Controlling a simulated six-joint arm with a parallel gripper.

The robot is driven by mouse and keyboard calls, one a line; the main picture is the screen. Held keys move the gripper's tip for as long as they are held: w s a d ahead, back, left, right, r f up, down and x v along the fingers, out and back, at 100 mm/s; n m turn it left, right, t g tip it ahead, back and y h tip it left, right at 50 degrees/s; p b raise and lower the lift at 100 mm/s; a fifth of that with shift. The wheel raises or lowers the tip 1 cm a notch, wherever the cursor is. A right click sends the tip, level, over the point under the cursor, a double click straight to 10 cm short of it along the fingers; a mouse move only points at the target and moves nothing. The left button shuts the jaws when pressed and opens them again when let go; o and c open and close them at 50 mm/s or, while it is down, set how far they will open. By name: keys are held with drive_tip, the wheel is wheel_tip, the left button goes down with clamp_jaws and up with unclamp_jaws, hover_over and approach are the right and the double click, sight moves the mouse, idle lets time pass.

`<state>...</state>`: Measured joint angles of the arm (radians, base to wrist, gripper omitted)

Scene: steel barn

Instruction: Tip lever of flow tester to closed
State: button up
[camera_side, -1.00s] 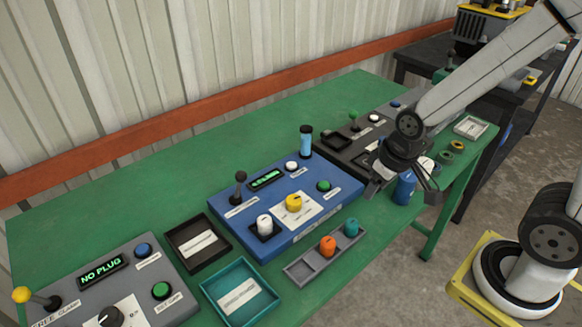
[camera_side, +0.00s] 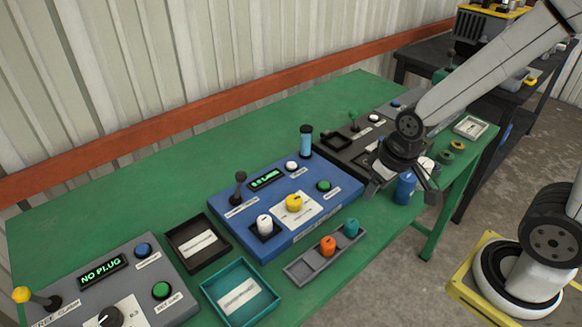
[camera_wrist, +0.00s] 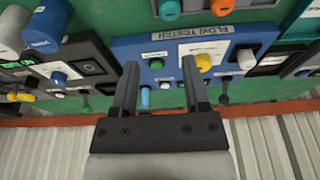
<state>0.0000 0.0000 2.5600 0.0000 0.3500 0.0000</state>
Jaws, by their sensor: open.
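The flow tester is the blue panel (camera_side: 270,235) in the middle of the green bench in the side view; its label also shows in the wrist view (camera_wrist: 221,31). Its black-knobbed lever (camera_side: 239,185) stands roughly upright at the panel's left back corner. In the wrist view the lever (camera_wrist: 223,90) is small and dark, right of the fingers. The panel carries a lit green display (camera_side: 266,179), too small to read surely, and a yellow knob (camera_side: 294,202). My gripper (camera_side: 402,189) is open and empty, right of the panel and apart from the lever; its fingers show in the wrist view (camera_wrist: 159,64).
A white plug (camera_side: 264,224) sits on the panel's front left. A light-blue tube (camera_side: 306,140) stands at its back edge. A grey tray (camera_side: 310,268) with orange and teal knobs lies in front. A grey "NO PLUG" panel (camera_side: 125,290) is left. Bare bench (camera_side: 150,195) lies behind.

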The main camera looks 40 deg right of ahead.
drive_tip(key=shift+c, duration=0.2)
drive_tip(key=shift+r, duration=0.15)
drive_tip(key=c, duration=0.7)
drive_tip(key=shift+w+v, duration=0.25)
drive_tip(key=shift+v, duration=0.9)
drive_tip(key=shift+w+v, duration=0.25)
drive_tip(key=shift+v, duration=0.9)
clamp_jaws()
drive_tip(key=w+a+f+n+t+y, duration=0.15)
drive_tip(key=w+n+t+y, duration=0.35)
drive_tip(key=w+n+t, duration=0.85)
drive_tip(key=a+f+n+y, duration=0.1)
drive_tip(key=f+n, duration=0.2)
drive_tip(key=a+f+n+g+y, duration=0.1)
drive_tip(key=f+n+y, duration=0.1)
drive_tip(key=f+n, duration=0.2)
drive_tip(key=s+a+f+n+y, duration=0.1)
drive_tip(key=f+n+y, duration=0.1)
drive_tip(key=f+n, duration=0.1)
drive_tip(key=shift+f+n, duration=0.25)
drive_tip(key=shift+n, duration=0.5)
